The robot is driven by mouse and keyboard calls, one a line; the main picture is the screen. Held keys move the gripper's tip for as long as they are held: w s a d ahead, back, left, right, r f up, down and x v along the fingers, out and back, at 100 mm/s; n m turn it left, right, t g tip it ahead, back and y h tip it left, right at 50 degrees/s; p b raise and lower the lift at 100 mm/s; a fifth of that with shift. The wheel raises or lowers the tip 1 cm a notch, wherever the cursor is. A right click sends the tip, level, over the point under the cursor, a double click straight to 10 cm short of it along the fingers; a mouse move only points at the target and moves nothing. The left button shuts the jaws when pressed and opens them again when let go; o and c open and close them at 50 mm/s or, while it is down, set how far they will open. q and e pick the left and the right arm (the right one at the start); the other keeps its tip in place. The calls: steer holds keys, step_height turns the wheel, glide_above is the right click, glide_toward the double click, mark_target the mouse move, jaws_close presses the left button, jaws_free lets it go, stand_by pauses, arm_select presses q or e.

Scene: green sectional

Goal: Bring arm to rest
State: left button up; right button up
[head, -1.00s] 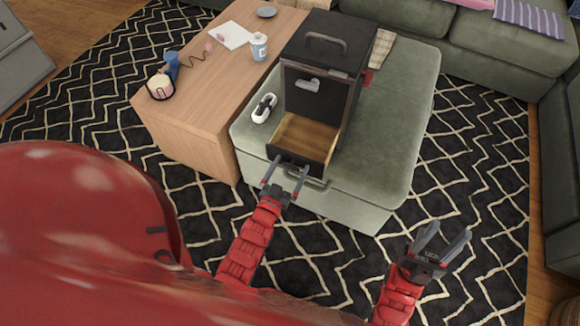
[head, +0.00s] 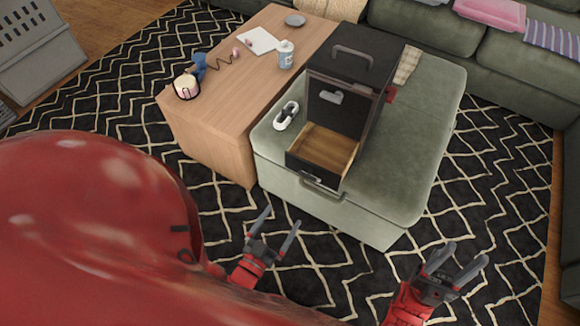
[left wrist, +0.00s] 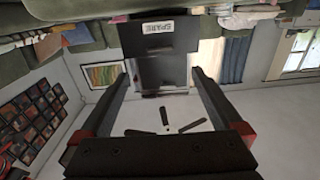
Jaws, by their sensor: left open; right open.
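My left gripper (head: 273,236) is open and empty in the head view, over the patterned rug just in front of the ottoman. Its two fingers also show in the left wrist view (left wrist: 158,100), spread apart with nothing between them. My right gripper (head: 455,268) is open and empty over the rug, to the right of the left gripper. A black cabinet (head: 352,62) stands on the green ottoman (head: 425,120). Its lower drawer (head: 328,147) is pulled out and looks empty. The left gripper is apart from the drawer handle (head: 322,187).
A white and black item (head: 286,115) lies on the ottoman. A green sofa (head: 440,28) is behind. The rug (head: 330,265) has free room.

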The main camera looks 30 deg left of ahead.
arm_select(q)
steer(key=shift+s, duration=0.8)
